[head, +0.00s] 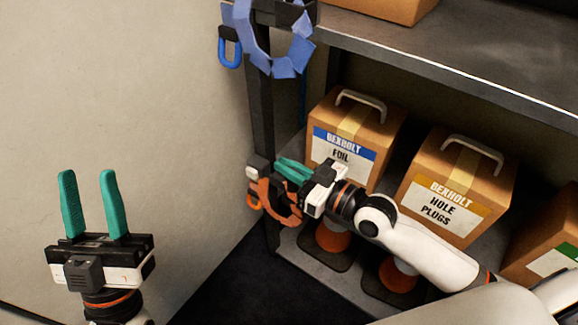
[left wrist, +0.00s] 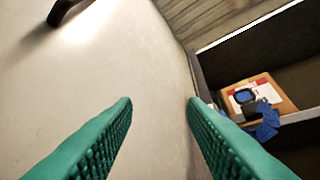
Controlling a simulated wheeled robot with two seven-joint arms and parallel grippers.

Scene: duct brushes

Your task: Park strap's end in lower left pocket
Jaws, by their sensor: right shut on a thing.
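An orange-brown segmented strap (head: 277,208) curves around the lower part of the dark shelf post, with a small orange loop (head: 254,201) beside it. My right gripper (head: 282,171) is at this strap and shut on it; the exact grip is small and partly hidden by the fingers. A blue segmented strap (head: 288,67) with a blue loop (head: 230,50) hangs higher on the post; blue pieces also show in the left wrist view (left wrist: 266,122). I cannot make out a lower left pocket. My left gripper (head: 88,174) is open and empty before the bare wall.
Boxes labelled foil (head: 342,158) and hole plugs (head: 440,205) stand on the lower shelf, close beside my right arm. The upper shelf board (head: 450,62) overhangs. Room around my left gripper is clear.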

